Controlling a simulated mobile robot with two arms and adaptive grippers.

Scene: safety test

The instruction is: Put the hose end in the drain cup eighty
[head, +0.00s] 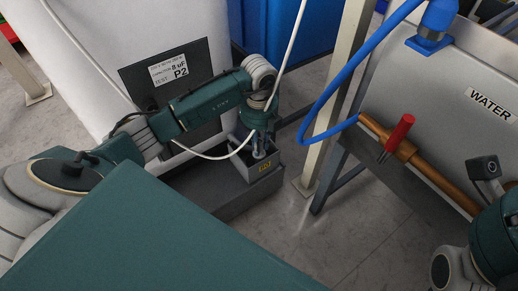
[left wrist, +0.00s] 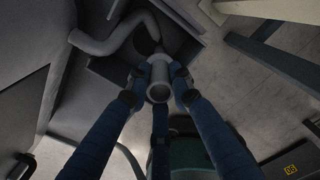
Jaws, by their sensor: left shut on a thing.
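In the left wrist view, the blue fingers of the left gripper (left wrist: 160,78) are shut around a short grey tubular hose end (left wrist: 159,72). A dark recess (left wrist: 183,42) shows behind the hose end; I cannot tell whether the end is inside the cup. A pale hose (head: 225,156) curves to the left gripper.
A white tank with a P2 plate (head: 172,73) stands behind the left arm. To the right are a pale post (head: 330,110), a blue hose (head: 318,110), a copper pipe with a red handle (head: 400,132) and a grey WATER tank (head: 455,90). Bare floor (head: 350,235) lies in front.

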